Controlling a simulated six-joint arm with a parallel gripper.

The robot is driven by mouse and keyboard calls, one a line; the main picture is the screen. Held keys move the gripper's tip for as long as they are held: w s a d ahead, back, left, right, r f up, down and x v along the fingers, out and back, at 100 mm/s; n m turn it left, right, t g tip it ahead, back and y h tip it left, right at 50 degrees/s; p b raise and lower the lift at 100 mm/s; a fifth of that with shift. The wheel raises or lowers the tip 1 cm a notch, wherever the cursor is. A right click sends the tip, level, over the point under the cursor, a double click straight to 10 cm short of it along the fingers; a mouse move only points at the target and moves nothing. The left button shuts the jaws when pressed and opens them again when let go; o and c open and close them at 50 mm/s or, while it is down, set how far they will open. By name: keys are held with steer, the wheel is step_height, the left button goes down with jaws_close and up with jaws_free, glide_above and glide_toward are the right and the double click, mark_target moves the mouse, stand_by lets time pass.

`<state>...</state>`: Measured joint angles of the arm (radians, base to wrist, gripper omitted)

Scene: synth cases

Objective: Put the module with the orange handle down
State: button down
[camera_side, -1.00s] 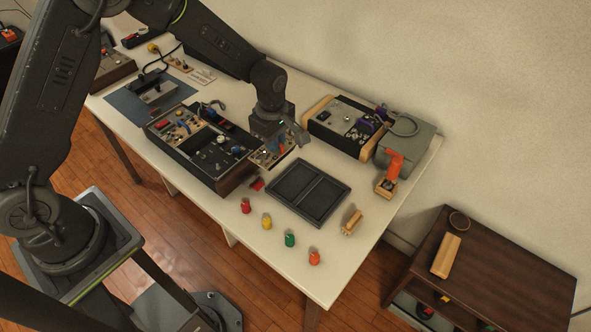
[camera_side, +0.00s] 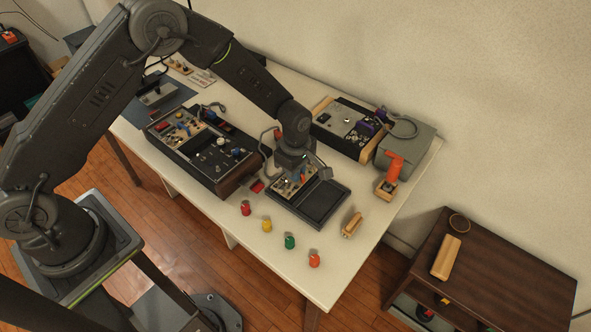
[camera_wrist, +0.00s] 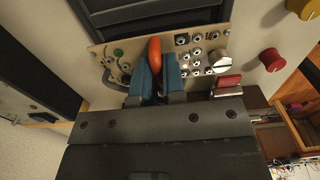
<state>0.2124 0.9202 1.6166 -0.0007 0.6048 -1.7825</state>
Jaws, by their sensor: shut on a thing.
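My gripper (camera_side: 300,174) is shut on the orange handle (camera_wrist: 154,50) of a module, with its blue fingertips on either side of the handle in the wrist view. The module's beige panel (camera_wrist: 207,45) carries several jacks, a white knob and a green spot; it also shows in the side view (camera_side: 281,187). The module is over the left compartment of the dark two-compartment tray (camera_side: 323,222). The right compartment is empty. I cannot tell whether the module touches the tray floor. My gripper hides part of the module.
A dark synth case (camera_side: 205,160) with modules stands left of the tray. Red (camera_side: 246,208), yellow (camera_side: 267,224), green (camera_side: 290,242) and orange (camera_side: 314,260) knobs line the front edge. A wooden piece (camera_side: 352,226) and an orange-handled tool (camera_side: 393,167) are at the right.

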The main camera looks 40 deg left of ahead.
steer(key=shift+f, duration=0.1)
steer(key=c, duration=1.2)
jaws_free()
step_height(320, 180, up, 12)
steer(key=shift+r, duration=0.25)
step_height(320, 180, up, 7)
steer(key=m+t, duration=0.1)
steer(key=m, duration=0.2)
glide_above(283, 179)
steer(key=s+a+r+m+t, duration=0.2)
steer(key=s+a+r+m, duration=0.25)
steer(key=s+r, duration=0.35)
steer(key=s+a+r+m+t, duration=0.1)
steer(key=s+r+m, duration=0.1)
steer(key=s+m, duration=0.3)
steer(key=s+a+r+m+t, duration=0.1)
steer(key=s+m, duration=0.4)
steer(key=s, duration=0.5)
steer(key=shift+a+r+t, duration=0.3)
steer(key=shift+a+r, duration=0.35)
steer(key=shift+r, duration=0.2)
